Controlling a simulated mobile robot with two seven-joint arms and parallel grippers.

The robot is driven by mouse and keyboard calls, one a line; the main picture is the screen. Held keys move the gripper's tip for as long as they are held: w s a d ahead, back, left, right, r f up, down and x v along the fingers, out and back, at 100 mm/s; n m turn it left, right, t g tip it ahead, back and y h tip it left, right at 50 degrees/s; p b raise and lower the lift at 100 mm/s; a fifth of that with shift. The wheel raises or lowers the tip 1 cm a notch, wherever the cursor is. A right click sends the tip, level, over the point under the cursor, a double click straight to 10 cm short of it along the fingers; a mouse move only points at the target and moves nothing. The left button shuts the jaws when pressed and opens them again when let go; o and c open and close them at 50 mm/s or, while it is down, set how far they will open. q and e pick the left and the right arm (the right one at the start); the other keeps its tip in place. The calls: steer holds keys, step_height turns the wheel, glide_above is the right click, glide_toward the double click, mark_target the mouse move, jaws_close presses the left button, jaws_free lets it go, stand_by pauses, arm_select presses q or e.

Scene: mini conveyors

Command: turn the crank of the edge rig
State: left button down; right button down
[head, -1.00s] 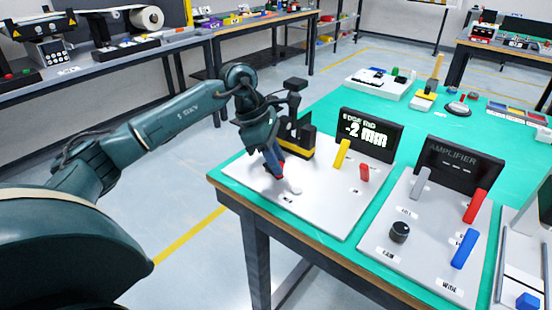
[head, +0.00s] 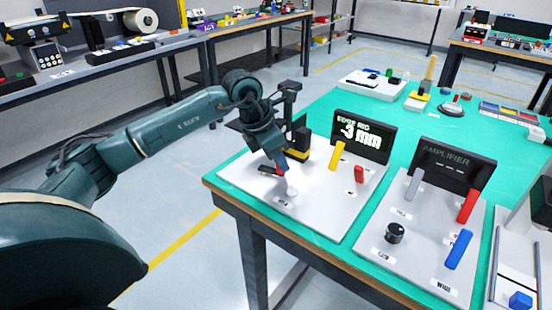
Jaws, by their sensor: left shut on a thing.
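The edge rig is a white panel (head: 322,203) at the table's left corner, with a black display (head: 361,135) reading "EDGE RIG -3 mm". Its crank (head: 291,191) shows as a pale rounded end low on the panel's left part. My left gripper (head: 279,167) reaches down over the panel and is shut on the crank's handle, which is mostly hidden by the fingers. My right gripper is not in view.
A black and yellow block (head: 298,150) stands close behind the gripper. The amplifier panel (head: 383,253) with a black knob (head: 395,232) and coloured levers lies to the right.

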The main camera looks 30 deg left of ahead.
arm_select(q)
steer(key=shift+w+a+n+t+y, duration=0.1)
steer(key=shift+w+n+t+y, duration=0.15)
steer(key=shift+n, duration=0.45)
steer(key=shift+w+a+n+t+y, duration=0.15)
steer(key=shift+w+n, duration=0.1)
steer(key=shift+n, duration=0.45)
steer(key=shift+d, duration=0.1)
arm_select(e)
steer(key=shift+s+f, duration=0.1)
arm_select(q)
steer(key=c, duration=1.3)
jaws_free()
steer(key=shift+o, duration=0.2)
steer(key=p+v, duration=0.1)
steer(key=v, duration=1.2)
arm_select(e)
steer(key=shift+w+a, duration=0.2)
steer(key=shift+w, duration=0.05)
